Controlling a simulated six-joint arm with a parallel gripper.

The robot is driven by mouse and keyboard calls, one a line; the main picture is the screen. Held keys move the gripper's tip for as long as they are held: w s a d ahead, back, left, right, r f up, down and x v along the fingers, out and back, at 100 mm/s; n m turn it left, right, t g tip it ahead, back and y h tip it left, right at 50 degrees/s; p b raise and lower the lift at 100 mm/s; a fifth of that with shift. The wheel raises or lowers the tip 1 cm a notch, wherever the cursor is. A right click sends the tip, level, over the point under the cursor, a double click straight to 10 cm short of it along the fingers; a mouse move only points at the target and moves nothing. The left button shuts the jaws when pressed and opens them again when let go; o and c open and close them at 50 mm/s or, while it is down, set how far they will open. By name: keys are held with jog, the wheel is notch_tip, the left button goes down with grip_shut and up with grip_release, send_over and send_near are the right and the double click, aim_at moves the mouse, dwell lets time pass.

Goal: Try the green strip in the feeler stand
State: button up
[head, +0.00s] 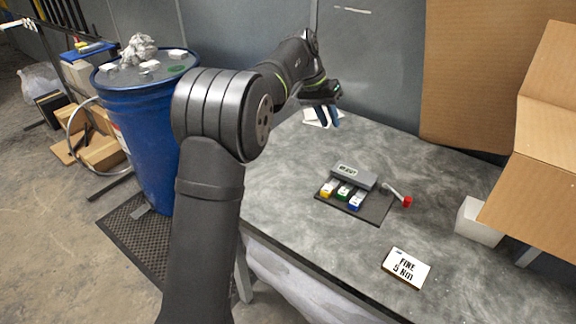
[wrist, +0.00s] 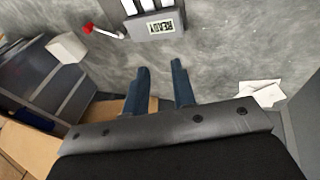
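The feeler stand (head: 354,178) is a grey block with a small display on a dark plate on the table. In front of its block sit a yellow strip (head: 327,190), the green strip (head: 342,195) in the middle, and a blue strip (head: 356,203). The stand shows at the top of the wrist view (wrist: 160,25), its display reading READY; the strips are cut off there and their colours do not show. My gripper (head: 330,120) is above the table's back, behind the stand. Its fingers (wrist: 160,66) are apart with nothing between them.
A lever with a red knob (head: 407,201) is beside the stand. A sign reading FINE 5 N (head: 405,268) lies near the table's front. A white box (head: 480,222) and an open cardboard box (head: 550,130) are at the right. White papers (wrist: 259,92) lie at the back. A blue drum (head: 150,130) stands left.

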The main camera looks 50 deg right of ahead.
aim_at(346, 189)
jog(key=shift+s+a+f+m, duration=0.1)
jog(key=shift+a+m, duration=0.1)
jog(key=shift+m, duration=0.1)
jog(key=c, duration=0.3)
jog(key=s+a+f+m, duration=0.1)
jog(key=a+m, duration=0.1)
jog(key=a+f+m+h, duration=0.1)
jog(key=a+f+m, duration=0.1)
jog(key=m, duration=0.1)
jog(key=s+a+f+m+g+h, duration=0.1)
jog(key=a+m, duration=0.1)
jog(key=m, duration=0.1)
jog(key=shift+s+a+f, duration=0.15)
jog(key=shift+s+a, duration=0.2)
grip_shut()
jog(key=s+a+f+m+h, duration=0.2)
jog(key=a+f+m, duration=0.4)
jog(key=a+m, duration=0.3)
jog(key=shift+n+t, duration=0.3)
jog(key=shift+n, duration=0.2)
jog(key=x, duration=0.6)
jog(key=a+x, duration=0.1)
jog(key=x, duration=0.2)
jog(key=shift+s+f, duration=0.4)
jog(key=shift+s, duration=0.1)
jog(key=d, duration=0.2)
jog(key=shift+w+d+r, duration=0.1)
jog(key=shift+w+d, duration=0.05)
jog(key=shift+d, duration=0.9)
